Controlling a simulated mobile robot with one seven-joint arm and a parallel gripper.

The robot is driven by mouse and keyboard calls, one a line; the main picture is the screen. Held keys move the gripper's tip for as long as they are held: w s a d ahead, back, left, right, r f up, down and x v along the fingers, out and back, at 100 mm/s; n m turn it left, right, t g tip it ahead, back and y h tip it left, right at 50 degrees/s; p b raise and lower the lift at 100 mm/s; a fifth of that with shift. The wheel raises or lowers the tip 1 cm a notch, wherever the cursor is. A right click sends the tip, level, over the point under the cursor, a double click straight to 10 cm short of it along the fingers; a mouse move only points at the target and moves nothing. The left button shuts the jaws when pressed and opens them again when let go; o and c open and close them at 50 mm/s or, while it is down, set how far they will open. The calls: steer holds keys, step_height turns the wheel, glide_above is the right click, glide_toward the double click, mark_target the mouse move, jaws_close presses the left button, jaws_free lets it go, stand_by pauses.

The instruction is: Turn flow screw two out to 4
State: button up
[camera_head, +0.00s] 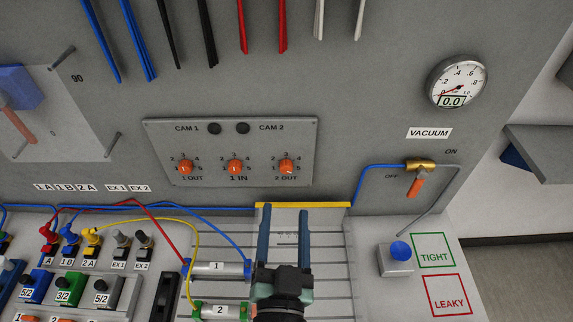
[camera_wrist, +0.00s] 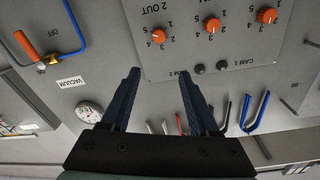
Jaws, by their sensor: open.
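The 2 OUT flow screw (camera_head: 286,167) is an orange knob at the right end of a grey wall panel (camera_head: 215,185). Digits 1 to 5 ring it; its setting is too small to read surely. In the wrist view, the picture is upside down and the 2 OUT screw (camera_wrist: 158,36) shows beyond the fingertips, roughly between them. My gripper (camera_head: 285,212) is open and empty, with two dark blue fingers pointing at the wall, below the screw in the head view. In the wrist view my gripper (camera_wrist: 159,75) touches nothing I can see.
The 1 IN screw (camera_head: 234,167) and 1 OUT screw (camera_head: 185,167) sit left on the panel. Cylinders 1 (camera_head: 216,268) and 2 (camera_head: 220,310) lie left of my gripper, with hoses. A vacuum valve (camera_head: 420,167) and a gauge (camera_head: 457,80) are at right.

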mark_target(286, 171)
steer(key=shift+g, duration=0.3)
steer(key=w, duration=0.3)
steer(key=w+f+p, duration=0.1)
steer(key=w, duration=0.3)
steer(key=w+f, duration=0.1)
steer(key=w, duration=0.3)
steer(key=shift+w+f, duration=0.2)
jaws_close()
